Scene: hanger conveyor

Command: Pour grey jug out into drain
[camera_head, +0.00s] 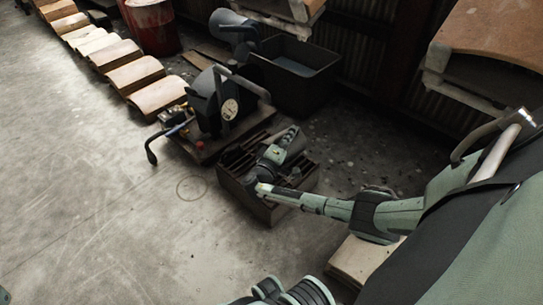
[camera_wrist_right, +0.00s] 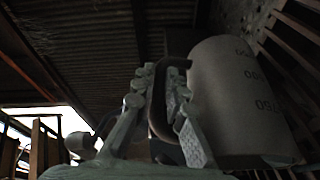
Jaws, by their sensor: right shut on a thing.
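The grey jug (camera_wrist_right: 235,95) fills the right of the right wrist view, with printed volume numbers on its side. My right gripper (camera_wrist_right: 164,85) is shut on its dark handle (camera_wrist_right: 158,115). In the head view my right gripper (camera_head: 276,152) is over a dark slatted box (camera_head: 240,188) on the floor. The jug (camera_head: 293,141) shows there only as a small grey shape beside the gripper, and its mouth and contents cannot be made out. Slats (camera_wrist_right: 290,35) also show beside the jug in the wrist view. I cannot tell which thing is the drain.
A black open bin (camera_head: 300,82) stands behind the slatted box. A red drum (camera_head: 153,27) and a row of curved boards (camera_head: 110,58) lie farther back. The floor at left is clear.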

